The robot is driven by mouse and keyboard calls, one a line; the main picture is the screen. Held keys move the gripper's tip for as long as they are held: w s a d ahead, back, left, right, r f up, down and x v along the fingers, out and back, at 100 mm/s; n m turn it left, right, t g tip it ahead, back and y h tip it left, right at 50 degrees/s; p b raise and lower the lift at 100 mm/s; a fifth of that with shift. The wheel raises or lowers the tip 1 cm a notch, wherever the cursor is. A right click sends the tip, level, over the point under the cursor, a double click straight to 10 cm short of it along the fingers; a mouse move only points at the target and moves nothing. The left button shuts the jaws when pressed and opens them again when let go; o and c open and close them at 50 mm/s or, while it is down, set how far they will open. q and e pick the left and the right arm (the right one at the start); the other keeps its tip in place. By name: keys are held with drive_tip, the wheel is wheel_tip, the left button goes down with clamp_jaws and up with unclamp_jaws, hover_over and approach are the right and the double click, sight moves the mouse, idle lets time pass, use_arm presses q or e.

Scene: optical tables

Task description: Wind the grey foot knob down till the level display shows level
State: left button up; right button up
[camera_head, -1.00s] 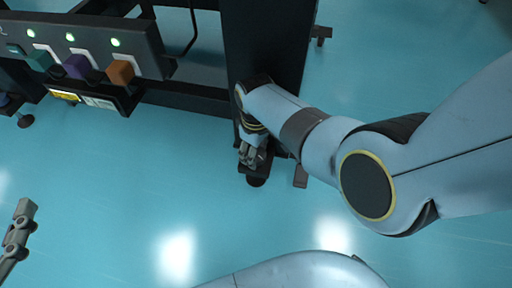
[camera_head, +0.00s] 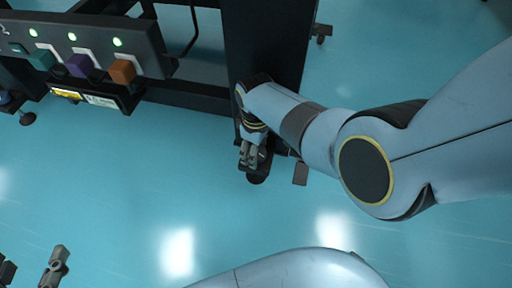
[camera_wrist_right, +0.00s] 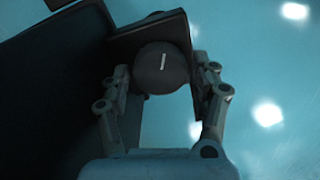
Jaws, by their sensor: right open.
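The foot knob (camera_wrist_right: 162,66) is a dark grey round cap with a white line mark, at the end of a dark foot plate in the right wrist view. My right gripper (camera_wrist_right: 163,74) is open, with one finger on each side of the knob; touch cannot be told. In the head view this gripper (camera_head: 253,156) is at the dark foot, with a dark rounded end (camera_head: 257,179) showing below it. My left gripper (camera_head: 31,268) is at the bottom left, open and empty, far from the foot. I cannot make out a level display reading.
A dark panel (camera_head: 150,42) at upper left carries green lights and teal, purple and orange (camera_head: 122,71) blocks. Yellow and white labels (camera_head: 100,100) sit below. A black upright slab (camera_head: 262,45) stands right of it. The blue floor in front is clear.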

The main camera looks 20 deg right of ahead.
drive_tip(key=shift+r, duration=0.1)
drive_tip(key=shift+r, duration=3.6)
